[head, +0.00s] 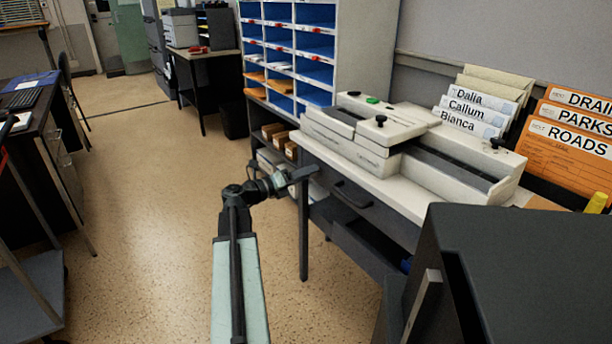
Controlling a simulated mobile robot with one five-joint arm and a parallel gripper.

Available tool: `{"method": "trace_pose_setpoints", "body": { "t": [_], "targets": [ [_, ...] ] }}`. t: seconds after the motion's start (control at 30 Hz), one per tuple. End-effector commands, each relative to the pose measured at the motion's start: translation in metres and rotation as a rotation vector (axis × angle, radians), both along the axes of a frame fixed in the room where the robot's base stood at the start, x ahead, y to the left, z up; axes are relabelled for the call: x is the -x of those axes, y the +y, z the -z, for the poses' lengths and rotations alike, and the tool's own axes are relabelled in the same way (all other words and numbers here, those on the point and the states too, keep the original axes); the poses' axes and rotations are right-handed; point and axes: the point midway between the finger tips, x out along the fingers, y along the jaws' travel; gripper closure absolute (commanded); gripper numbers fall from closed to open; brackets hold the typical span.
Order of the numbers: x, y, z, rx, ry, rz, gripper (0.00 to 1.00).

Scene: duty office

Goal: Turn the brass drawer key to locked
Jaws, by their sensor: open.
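I cannot make out the brass drawer key in the head view. A dark desk with a pale top (400,192) stands at the right. Its upper drawer (372,208) has a bar handle and looks shut. Below it a lower drawer (368,250) appears pulled out, with something blue inside at its right end. My gripper (301,174) is at the desk's left front corner, just in front of its edge. It is open, and nothing shows between its jaws. Its fingers are small and partly merge with the dark desk behind.
A pale machine (365,150) with black knobs sits on the desk, with name folders (470,115) and orange folders (565,135) behind. Blue pigeonholes (315,45) stand behind the desk. A dark block (530,270) fills the lower right.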

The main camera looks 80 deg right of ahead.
Motion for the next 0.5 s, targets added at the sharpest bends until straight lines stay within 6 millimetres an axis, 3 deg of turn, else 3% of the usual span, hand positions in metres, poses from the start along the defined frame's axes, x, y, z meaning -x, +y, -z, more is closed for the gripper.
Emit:
{"method": "trace_pose_setpoints", "body": {
  "t": [0.33, 0.5],
  "targets": [
    [0.0041, -0.0046, 0.0000, 0.000, 0.000, -0.002, 0.54],
    [0.0038, -0.0045, -0.0001, 0.000, 0.000, -0.003, 1.00]
  ]
}}
